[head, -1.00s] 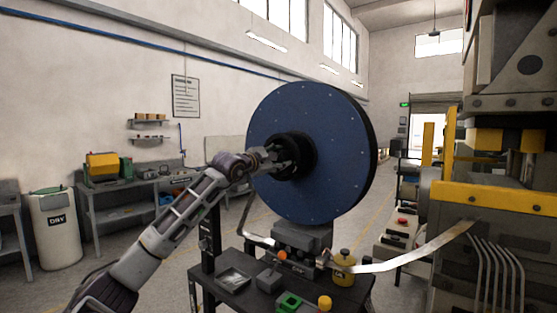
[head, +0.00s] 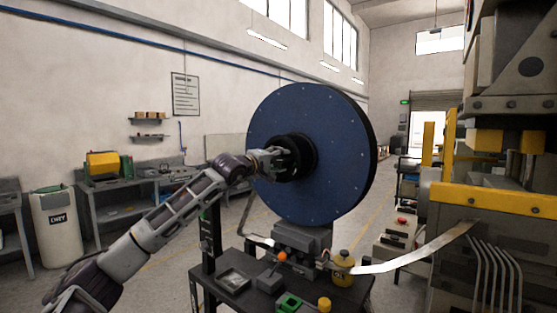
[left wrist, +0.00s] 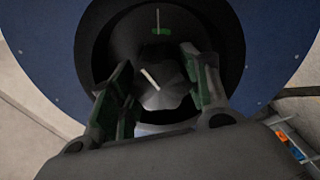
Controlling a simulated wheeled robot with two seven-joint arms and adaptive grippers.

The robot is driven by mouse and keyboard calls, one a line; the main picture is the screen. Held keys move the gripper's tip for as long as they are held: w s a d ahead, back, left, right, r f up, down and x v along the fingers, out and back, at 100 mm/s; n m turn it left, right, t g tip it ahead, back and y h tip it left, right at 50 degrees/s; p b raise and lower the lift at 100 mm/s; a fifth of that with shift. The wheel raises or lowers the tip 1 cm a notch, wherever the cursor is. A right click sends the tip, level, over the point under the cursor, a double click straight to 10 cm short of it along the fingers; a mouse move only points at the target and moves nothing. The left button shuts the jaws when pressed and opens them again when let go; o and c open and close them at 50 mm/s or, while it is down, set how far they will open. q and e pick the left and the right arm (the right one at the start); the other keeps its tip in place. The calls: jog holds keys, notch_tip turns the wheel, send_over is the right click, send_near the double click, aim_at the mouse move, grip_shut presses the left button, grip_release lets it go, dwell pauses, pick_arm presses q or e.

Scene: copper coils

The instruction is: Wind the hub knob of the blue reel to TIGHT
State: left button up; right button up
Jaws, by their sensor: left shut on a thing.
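The blue reel (head: 330,190) is a large upright disc on a stand in the middle of the head view. Its black hub (head: 305,147) sticks out toward my left arm. In the left wrist view, the dark faceted hub knob (left wrist: 165,92) carries a white pointer line tilted up and left. A white mark with a green patch (left wrist: 160,31) is on the hub above it. My left gripper (head: 283,160) is at the hub, and its fingers (left wrist: 160,85) sit on both sides of the knob, shut on it. My right gripper is not in view.
Below the reel is a dark bench (head: 240,290) with a tray, a green block (head: 289,302) and a yellow canister (head: 342,268). A metal strip (head: 410,262) runs to the yellow-and-grey press (head: 495,200) at right. Open floor lies at left.

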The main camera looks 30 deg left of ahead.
pick_arm(q)
jog(key=m, duration=0.2)
jog(key=shift+f+m+p, duration=0.1)
jog(key=shift+m+p, duration=0.25)
jog(key=shift+m, duration=0.85)
jog(key=shift+d+f+m+p, duration=0.1)
jog(key=shift+m+p, duration=0.55)
jog(key=shift+m, duration=0.55)
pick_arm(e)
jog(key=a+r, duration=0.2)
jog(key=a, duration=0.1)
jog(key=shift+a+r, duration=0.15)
pick_arm(q)
jog(key=shift+m, duration=0.3)
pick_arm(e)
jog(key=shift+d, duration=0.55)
pick_arm(q)
jog(key=shift+f, duration=0.1)
